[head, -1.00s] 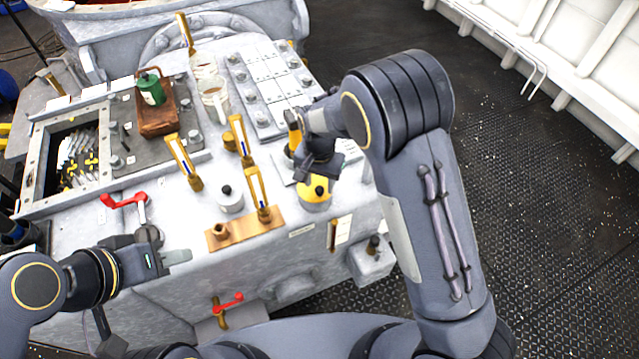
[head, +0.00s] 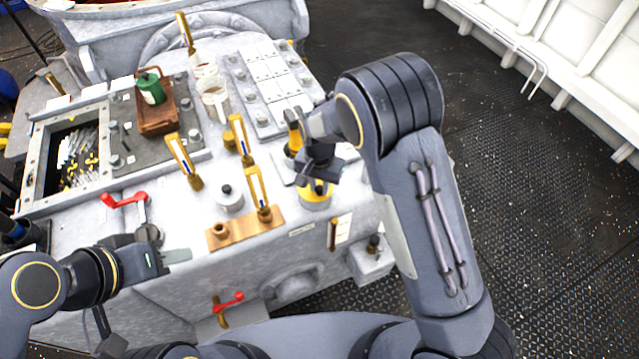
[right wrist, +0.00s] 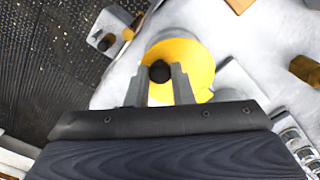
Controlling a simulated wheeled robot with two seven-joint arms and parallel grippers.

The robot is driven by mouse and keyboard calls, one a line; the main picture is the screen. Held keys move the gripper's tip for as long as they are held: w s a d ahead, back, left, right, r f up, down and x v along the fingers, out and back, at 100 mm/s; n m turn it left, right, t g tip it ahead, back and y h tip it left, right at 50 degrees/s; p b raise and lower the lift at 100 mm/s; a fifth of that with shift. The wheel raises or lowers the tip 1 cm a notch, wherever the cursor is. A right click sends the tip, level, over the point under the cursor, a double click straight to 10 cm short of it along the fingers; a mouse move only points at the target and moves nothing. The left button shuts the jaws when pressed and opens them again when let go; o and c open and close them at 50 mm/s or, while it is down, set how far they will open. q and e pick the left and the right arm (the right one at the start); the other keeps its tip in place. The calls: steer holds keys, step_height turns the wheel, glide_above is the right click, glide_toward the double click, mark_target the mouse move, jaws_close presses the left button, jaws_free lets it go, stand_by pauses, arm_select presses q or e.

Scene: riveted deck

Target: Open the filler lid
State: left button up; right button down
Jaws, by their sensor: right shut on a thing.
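The yellow filler lid (head: 321,190) sits on a round filler at the front right of the grey machine top (head: 290,222). In the right wrist view the lid (right wrist: 197,58) is a yellow disc with a round black knob (right wrist: 160,71). My right gripper (head: 317,180) is over the lid, its two fingers shut on the knob from either side. In the head view the gripper hides the knob and part of the lid. My left gripper (head: 178,256) is at the machine's front left, away from the lid; whether its fingers are apart is unclear.
Brass-framed gauges (head: 258,190) and a small silver cap (head: 230,197) stand left of the lid. A red-handled crank (head: 125,200) is near my left gripper. A green can (head: 150,88) stands in a brown tray. Behind my right gripper is a yellow-and-black bottle-like object (head: 293,130).

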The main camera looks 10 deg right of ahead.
arm_select(q)
steer(key=shift+r, duration=0.1)
arm_select(e)
steer(key=shift+r, duration=0.1)
steer(key=shift+w+a+r+g+p, duration=0.1)
steer(key=shift+w+r+g+p, duration=0.3)
steer(key=shift+r+g+p, duration=0.6)
steer(key=shift+w+a+g+h+p, duration=0.1)
steer(key=shift+w+g+h+p, duration=0.3)
steer(key=shift+h+p, duration=0.15)
arm_select(q)
steer(key=shift+s+r, duration=0.15)
steer(key=shift+r, duration=1.2)
arm_select(e)
steer(key=shift+w+a+r, duration=0.2)
steer(key=shift+w+r, duration=0.35)
steer(key=shift+w+a+r, duration=0.2)
steer(key=shift+w+r, duration=0.35)
arm_select(q)
steer(key=shift+c, duration=0.5)
